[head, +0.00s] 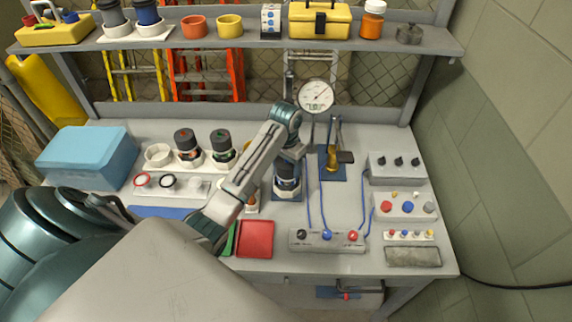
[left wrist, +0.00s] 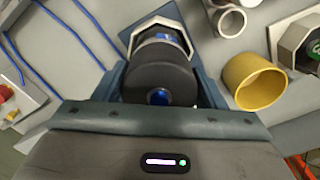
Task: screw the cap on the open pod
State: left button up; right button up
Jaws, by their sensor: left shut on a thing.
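The pod (head: 287,187) stands upright in a white holder on a blue mat near the bench's middle. In the left wrist view the pod (left wrist: 165,40) has a pale, blue-marked band and sits in a white angular holder. A black cap (left wrist: 158,90) with a blue centre dot is in line with the pod's top; I cannot tell whether its thread is engaged. My left gripper (head: 289,157) is above the pod, its fingers on both sides of the cap and shut on it. The head view hides the cap behind my gripper. My right gripper is not in view.
Pods with black lids stand left, one orange-marked (head: 186,143) and one green-marked (head: 222,143). A red tray (head: 255,240), a switch box (head: 328,239) with cables and a gauge (head: 315,95) are nearby.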

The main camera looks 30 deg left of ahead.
pick_arm(q)
jog(key=shift+c, duration=0.8)
jog(key=m, duration=0.3)
jog(key=shift+m, duration=0.3)
jog(key=m, duration=0.5)
jog(key=shift+f, duration=0.1)
jog(key=shift+o, duration=0.2)
jog(key=m, duration=0.8)
jog(key=shift+f+m, duration=0.15)
jog(key=shift+m, duration=0.15)
